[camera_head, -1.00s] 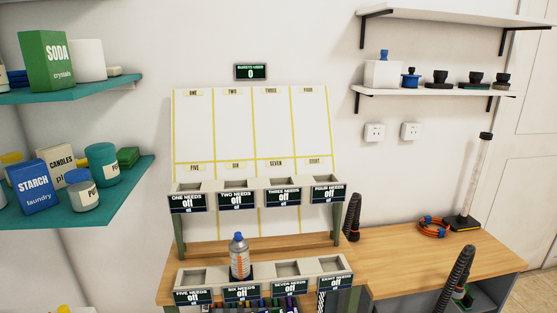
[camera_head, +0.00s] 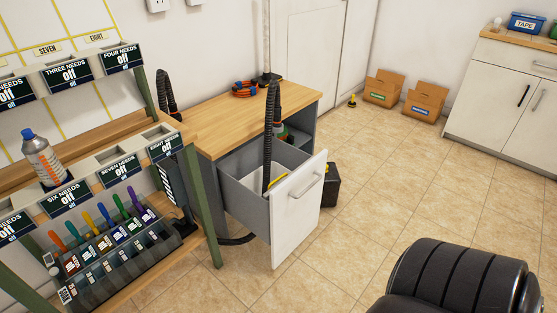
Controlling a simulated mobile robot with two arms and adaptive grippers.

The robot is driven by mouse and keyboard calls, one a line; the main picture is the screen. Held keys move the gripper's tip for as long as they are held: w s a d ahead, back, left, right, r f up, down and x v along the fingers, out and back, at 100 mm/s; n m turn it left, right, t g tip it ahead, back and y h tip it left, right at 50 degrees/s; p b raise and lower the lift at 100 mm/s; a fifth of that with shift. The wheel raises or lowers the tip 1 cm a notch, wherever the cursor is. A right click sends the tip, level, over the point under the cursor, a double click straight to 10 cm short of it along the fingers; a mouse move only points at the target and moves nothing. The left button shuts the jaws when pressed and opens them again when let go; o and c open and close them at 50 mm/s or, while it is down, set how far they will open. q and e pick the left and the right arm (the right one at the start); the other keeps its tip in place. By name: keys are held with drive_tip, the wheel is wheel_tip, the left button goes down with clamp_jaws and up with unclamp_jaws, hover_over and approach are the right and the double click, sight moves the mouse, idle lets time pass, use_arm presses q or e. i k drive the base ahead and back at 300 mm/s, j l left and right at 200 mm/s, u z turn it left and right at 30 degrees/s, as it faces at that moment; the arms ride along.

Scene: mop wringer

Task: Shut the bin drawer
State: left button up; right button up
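The bin drawer (camera_head: 300,212) stands pulled out of the grey cabinet under a wooden worktop (camera_head: 235,120). It has a white front with a metal bar handle (camera_head: 308,185) and a grey box body (camera_head: 245,205). A black ribbed hose (camera_head: 268,140) rises from inside or beside the drawer; its lower end is hidden. A black rounded ribbed shape (camera_head: 455,280) at the bottom right may be part of my own body. Neither gripper shows in the head view.
A rack with a spray bottle (camera_head: 42,157) and a tray of coloured handles (camera_head: 110,245) stands left of the drawer. A black box (camera_head: 325,185) sits on the floor behind the drawer front. Tiled floor (camera_head: 390,190) is clear to the right, before cardboard boxes (camera_head: 424,101) and a white cabinet (camera_head: 505,100).

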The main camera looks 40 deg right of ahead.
sight(283, 222)
drive_tip(key=z, duration=1.4)
